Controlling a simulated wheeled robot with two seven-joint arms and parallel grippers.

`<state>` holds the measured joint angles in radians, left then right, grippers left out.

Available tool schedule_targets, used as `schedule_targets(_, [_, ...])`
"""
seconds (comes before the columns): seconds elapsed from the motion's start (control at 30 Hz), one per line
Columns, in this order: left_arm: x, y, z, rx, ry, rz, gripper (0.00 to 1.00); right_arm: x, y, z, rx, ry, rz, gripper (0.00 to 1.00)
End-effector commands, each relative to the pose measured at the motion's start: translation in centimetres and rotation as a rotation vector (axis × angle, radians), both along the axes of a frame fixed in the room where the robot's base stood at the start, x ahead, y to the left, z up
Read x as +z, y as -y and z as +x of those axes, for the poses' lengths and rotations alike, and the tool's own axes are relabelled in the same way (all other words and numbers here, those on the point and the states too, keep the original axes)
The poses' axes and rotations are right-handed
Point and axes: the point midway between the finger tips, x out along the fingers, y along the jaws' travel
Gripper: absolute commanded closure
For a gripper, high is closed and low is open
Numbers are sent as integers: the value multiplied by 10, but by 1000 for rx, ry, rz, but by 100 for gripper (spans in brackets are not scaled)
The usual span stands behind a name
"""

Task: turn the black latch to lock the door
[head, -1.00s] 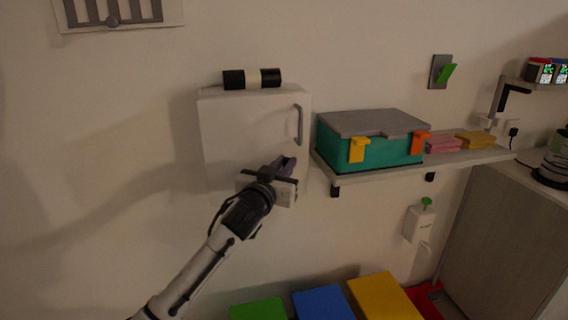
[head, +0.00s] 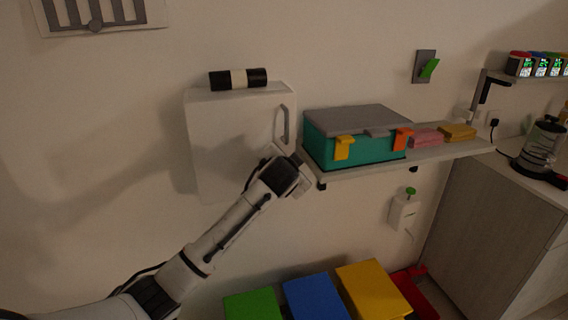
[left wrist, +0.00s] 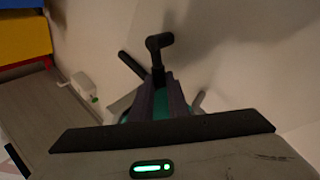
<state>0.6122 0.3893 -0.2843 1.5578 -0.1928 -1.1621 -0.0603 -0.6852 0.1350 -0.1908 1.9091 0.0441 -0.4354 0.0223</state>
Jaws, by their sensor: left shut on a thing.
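The white cabinet (head: 228,130) is fixed to the wall in the head view, its door front flat and a grey handle (head: 285,124) at its right side. My left gripper (head: 298,176) is at the cabinet's lower right, below the handle; my own wrist hides its fingertips there. In the left wrist view my left gripper (left wrist: 160,92) is shut, with the black latch (left wrist: 159,44) sticking out beyond its fingers. The latch's bent black end shows, and its lower part is hidden between the fingers. My right gripper is in neither view.
A teal box (head: 325,150) with a grey lid stands on the shelf (head: 450,146) right of the cabinet, near my gripper. A black and white roll (head: 238,79) lies on the cabinet top. Green, blue (head: 318,300) and yellow boxes are below.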

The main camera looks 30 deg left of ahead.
Motion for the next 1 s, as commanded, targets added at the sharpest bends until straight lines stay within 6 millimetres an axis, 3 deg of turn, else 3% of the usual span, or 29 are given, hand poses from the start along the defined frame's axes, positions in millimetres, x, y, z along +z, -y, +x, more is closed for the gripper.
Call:
schedule_targets(0.6, [-25,12,14,1,-415,356,100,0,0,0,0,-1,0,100])
schedule_targets(1.0, [-35,13,16,1,-550,471,100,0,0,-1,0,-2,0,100])
